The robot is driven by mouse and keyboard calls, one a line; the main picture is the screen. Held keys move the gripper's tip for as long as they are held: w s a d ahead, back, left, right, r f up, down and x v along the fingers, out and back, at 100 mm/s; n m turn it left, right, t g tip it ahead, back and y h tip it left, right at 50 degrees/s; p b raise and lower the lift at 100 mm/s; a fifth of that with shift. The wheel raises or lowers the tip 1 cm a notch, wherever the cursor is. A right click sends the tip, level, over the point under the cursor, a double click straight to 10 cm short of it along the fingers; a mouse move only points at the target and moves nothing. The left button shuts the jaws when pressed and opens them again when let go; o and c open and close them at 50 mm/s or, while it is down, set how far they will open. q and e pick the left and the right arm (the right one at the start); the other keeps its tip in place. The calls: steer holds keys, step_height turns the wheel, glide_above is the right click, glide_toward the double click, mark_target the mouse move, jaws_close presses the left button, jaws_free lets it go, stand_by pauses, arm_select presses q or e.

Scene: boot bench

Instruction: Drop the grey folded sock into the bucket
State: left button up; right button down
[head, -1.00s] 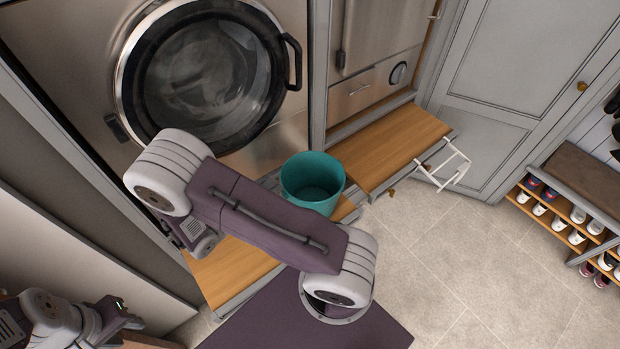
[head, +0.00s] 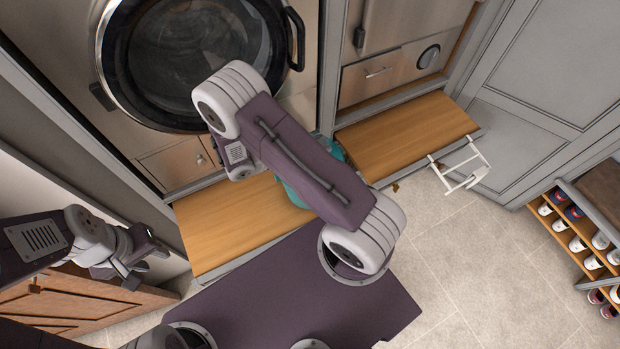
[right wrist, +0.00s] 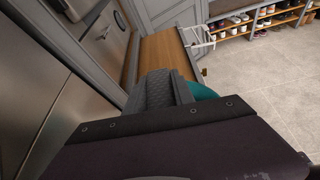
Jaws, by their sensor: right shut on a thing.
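The teal bucket (head: 294,192) stands on the wooden bench in the head view, mostly hidden behind my right arm. A strip of the bucket (right wrist: 203,91) also shows in the right wrist view, just beyond the fingers. My right gripper (right wrist: 172,88) is shut on the grey folded sock (right wrist: 153,92), a dark grey textured bundle. They are close to the bucket's near side in that view; the height over the rim cannot be told. My left gripper (head: 140,267) is open and empty at the lower left.
The wooden bench (head: 410,132) runs along the front of the washer (head: 190,60) and a steel cabinet. A white wire rack (head: 462,168) hangs at its right end. A shoe shelf (head: 580,235) stands far right. The tiled floor between is clear.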

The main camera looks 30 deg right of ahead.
steer(key=f+b, duration=0.2)
steer(key=f, duration=0.1)
steer(key=shift+d+f, duration=0.25)
steer(key=shift+d, duration=0.1)
steer(key=shift+a+f, duration=0.15)
steer(key=shift+f, duration=0.15)
steer(key=shift+a+b, duration=0.2)
steer(key=shift+b, duration=0.1)
steer(key=shift+a+r, duration=0.1)
steer(key=shift+r, duration=0.05)
steer(key=c, duration=1)
jaws_free()
steer(key=shift+d, duration=0.25)
steer(key=shift+a, duration=0.15)
steer(key=b+v, duration=0.1)
steer(key=v, duration=0.8)
